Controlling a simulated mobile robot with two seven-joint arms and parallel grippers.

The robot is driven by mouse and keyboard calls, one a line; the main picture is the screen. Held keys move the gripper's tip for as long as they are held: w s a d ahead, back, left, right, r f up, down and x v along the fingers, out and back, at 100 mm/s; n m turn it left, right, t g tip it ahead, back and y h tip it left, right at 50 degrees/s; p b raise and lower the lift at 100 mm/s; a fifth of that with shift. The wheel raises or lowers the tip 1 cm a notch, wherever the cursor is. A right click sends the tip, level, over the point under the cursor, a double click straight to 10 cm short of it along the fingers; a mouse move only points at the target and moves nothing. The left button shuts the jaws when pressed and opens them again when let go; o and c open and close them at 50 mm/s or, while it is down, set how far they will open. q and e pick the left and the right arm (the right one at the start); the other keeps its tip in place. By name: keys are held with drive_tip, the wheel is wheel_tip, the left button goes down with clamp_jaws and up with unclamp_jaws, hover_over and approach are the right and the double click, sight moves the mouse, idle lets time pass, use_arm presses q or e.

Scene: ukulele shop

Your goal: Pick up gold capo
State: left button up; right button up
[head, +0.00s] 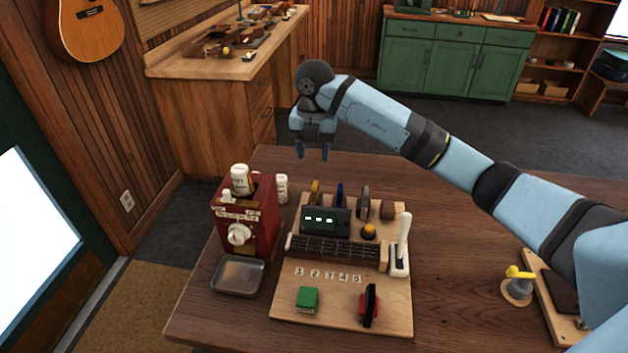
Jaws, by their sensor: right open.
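A gold capo (315,191) stands upright at the back left of a wooden board (340,285) on the table. It is the leftmost in a row with a blue capo (339,194) and a grey-brown one (363,203). My left gripper is out of view.
Left of the board stand a red machine (247,222) with white bottles on it and a metal tray (239,275). A white lever (402,245) rises at the board's right. A fretted neck piece (335,250) crosses the board. The table right of the board has bare room.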

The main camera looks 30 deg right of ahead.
sight(315, 185)
drive_tip(key=f, duration=0.5)
drive_tip(key=f+p, duration=0.1)
drive_tip(key=f, duration=0.2)
drive_tip(key=shift+w+d, duration=0.15)
drive_tip(key=shift+d, duration=0.1)
drive_tip(key=shift+f+p, duration=0.3)
drive_tip(key=shift+f, duration=0.15)
wheel_tip(315, 185, down, 4)
drive_tip(key=shift+w+d+r+p, duration=0.1)
drive_tip(key=shift+r+p, duration=0.15)
drive_tip(key=shift+p, duration=0.3)
drive_tip(key=shift+f, duration=0.55)
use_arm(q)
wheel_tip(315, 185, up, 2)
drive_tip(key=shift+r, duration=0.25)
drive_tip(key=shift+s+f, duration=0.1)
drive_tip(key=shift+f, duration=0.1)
use_arm(e)
clamp_jaws()
